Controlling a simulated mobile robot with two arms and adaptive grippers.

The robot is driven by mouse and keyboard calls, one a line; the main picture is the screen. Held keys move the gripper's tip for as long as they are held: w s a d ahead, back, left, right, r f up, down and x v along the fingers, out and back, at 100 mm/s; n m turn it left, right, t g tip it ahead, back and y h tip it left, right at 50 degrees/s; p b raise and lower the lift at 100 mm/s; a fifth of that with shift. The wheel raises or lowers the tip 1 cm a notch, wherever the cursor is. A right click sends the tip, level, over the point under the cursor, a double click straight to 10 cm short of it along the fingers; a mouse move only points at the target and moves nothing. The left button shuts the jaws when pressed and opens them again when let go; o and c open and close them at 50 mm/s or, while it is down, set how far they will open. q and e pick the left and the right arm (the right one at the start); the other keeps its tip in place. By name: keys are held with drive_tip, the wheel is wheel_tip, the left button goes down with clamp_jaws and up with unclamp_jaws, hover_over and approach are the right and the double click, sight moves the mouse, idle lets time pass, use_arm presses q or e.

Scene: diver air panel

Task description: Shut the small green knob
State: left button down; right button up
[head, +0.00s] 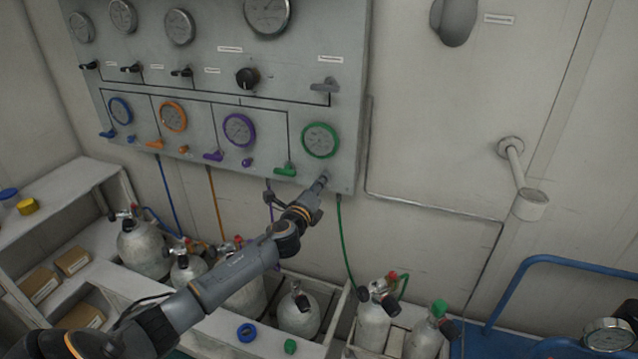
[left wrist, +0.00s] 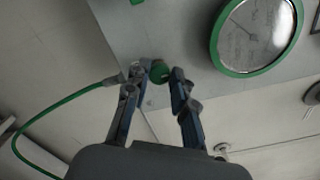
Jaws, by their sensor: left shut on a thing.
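The small green knob (left wrist: 160,72) sits at the lower edge of the grey panel (left wrist: 170,28) in the left wrist view. My left gripper (left wrist: 163,86) has one finger on each side of it and is shut on it. In the head view my left gripper (head: 318,186) is at the panel's lower right corner, below the green-rimmed gauge (head: 320,140), and hides the knob. The green lever (head: 285,171) is just left of the gripper. My right gripper is not in view.
A green hose (head: 341,240) hangs from the panel beside my gripper; it also shows in the left wrist view (left wrist: 45,112). Purple (head: 246,162), orange (head: 183,149) and blue (head: 131,139) knobs are to the left. Several gas cylinders stand below, and a blue rail (head: 510,290) is at right.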

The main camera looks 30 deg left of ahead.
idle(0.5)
use_arm(q)
drive_tip(key=c, duration=1.1)
unclamp_jaws()
drive_tip(key=v, duration=1.2)
drive_tip(key=shift+f, duration=0.1)
